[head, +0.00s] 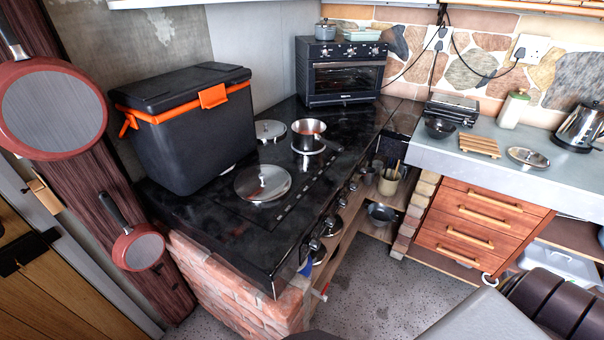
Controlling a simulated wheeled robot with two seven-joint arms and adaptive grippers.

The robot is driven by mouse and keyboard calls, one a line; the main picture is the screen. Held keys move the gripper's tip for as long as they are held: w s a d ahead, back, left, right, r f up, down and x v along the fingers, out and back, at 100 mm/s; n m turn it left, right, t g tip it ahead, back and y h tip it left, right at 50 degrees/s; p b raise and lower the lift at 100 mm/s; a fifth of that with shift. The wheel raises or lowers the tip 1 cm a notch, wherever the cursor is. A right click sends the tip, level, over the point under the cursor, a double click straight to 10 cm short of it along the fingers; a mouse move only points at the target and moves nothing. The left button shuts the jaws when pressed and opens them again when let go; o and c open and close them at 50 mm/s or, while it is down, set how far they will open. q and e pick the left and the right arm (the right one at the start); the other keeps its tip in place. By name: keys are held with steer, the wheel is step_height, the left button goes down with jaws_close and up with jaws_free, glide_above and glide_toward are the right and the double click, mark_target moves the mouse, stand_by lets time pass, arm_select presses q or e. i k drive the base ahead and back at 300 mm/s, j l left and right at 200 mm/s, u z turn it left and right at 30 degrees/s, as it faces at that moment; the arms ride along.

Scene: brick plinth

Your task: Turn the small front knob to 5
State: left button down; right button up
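The black stove (245,233) stands on a brick plinth in the head view. Several knobs run along its front side, facing right. The nearest knob (314,244) is close to the stove's near right corner. Another knob (343,198) is farther back along the same edge. The knobs are small and seen at a steep angle, so I cannot read their numbers or settings. I cannot tell which one is the small front knob. Neither of my grippers is in view. Part of my own body shows at the lower right.
A black cool box (185,140) with orange latches, a metal lid (262,183) and a steel pot (308,133) stand on the stove. A toaster oven (342,75) is behind. Pans hang at left. Floor (385,275) right of the stove is clear.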

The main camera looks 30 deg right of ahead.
mark_target(354, 186)
steer(key=z, duration=1.4)
steer(key=i+l+u, duration=0.25)
steer(key=l+u, duration=0.25)
steer(key=l, duration=1.15)
steer(key=l+u, duration=0.5)
steer(key=l, duration=1.1)
